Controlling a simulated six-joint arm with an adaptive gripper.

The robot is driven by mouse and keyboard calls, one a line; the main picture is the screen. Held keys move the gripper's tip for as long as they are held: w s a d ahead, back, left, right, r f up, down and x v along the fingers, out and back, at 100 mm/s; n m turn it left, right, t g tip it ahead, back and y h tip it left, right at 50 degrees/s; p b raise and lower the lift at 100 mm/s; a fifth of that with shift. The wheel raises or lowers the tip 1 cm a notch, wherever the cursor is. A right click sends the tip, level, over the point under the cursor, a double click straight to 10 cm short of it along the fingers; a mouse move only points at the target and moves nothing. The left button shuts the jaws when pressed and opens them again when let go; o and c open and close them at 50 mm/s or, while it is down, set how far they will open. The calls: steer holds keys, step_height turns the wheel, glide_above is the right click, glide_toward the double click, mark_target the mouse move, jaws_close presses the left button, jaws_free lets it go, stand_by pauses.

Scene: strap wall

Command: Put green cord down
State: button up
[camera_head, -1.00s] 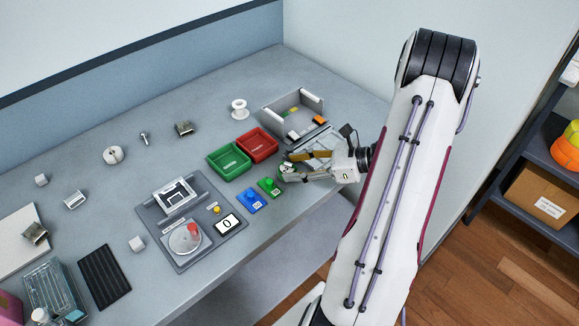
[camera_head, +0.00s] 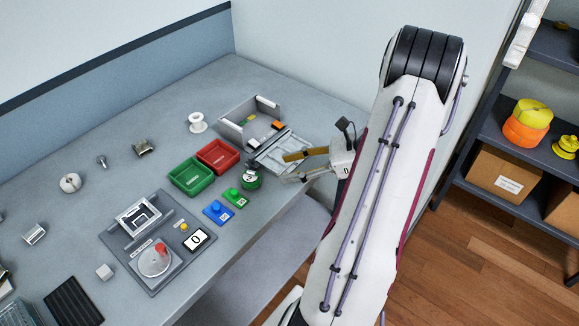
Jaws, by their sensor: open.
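The upper finger reaches over the front of a grey slotted plate.
A green bin (camera_head: 191,177) and a red bin (camera_head: 217,156) lie left of the item. A grey open tray (camera_head: 240,134) and a slotted plate (camera_head: 280,150) stand behind. A blue button block (camera_head: 217,212) is in front. The table's front edge is close.

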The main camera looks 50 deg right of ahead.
steer(key=shift+w, duration=0.1)
stand_by(0.5)
steer(key=w+d+r+m+h, duration=0.3)
steer(key=w+r+m+h, duration=0.55)
steer(key=w, duration=0.45)
steer(key=w+a+r+m+h, duration=0.2)
steer(key=a+r+m+h, duration=0.3)
steer(key=r+m, duration=0.9)
steer(key=s+a+f+m+g+y, duration=0.2)
steer(key=s+a+m, duration=0.8)
steer(key=a, duration=0.5)
steer(key=s+a+f+m+g+y, duration=0.2)
steer(key=s+a+m+g+y, duration=0.1)
steer(key=s+a+m, duration=0.7)
steer(key=s+a+y, duration=0.1)
steer(key=s+a, duration=0.3)
steer(key=a, duration=0.1)
steer(key=shift+a+f+g, duration=0.2)
steer(key=shift+a+g, duration=0.05)
steer(key=shift+g, duration=0.05)
